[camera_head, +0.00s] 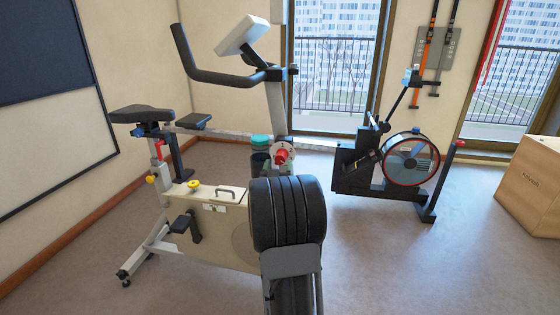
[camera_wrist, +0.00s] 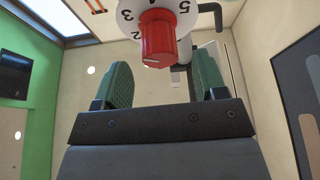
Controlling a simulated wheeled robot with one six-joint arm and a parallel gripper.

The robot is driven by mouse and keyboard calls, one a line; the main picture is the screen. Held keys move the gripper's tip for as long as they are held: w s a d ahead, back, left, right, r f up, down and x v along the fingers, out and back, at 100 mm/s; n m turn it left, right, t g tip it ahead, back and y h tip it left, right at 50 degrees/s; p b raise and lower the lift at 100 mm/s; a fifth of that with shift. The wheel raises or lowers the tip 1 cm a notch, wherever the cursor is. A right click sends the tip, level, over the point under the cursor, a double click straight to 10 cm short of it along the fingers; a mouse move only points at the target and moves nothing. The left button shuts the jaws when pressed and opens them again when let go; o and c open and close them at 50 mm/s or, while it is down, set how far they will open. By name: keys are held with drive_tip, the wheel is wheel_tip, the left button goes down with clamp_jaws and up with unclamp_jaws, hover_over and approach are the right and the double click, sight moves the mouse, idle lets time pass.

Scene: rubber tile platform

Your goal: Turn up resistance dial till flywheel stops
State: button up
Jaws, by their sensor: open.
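The red resistance dial (camera_head: 281,156) sits on a round plate on the bike's front post. In the wrist view the red dial (camera_wrist: 158,38) is at the top, in front of a white numbered scale (camera_wrist: 129,16). Its pale mark points down in that view; the number there is hidden. My gripper (camera_wrist: 163,64) is open and empty, its two green fingers apart below the dial. A red-rimmed flywheel (camera_head: 412,159) belongs to a black machine at the right. I cannot tell whether it turns.
The bike's beige housing (camera_head: 222,215), saddle (camera_head: 142,114) and handlebar (camera_head: 215,76) stand left of and above my arm. A wooden box (camera_head: 528,185) is at the far right. The floor between the box and the black machine is clear.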

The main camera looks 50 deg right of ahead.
sight(280, 161)
drive_tip(key=shift+x, duration=1.65)
drive_tip(key=c, duration=0.9)
drive_tip(key=shift+b, duration=0.3)
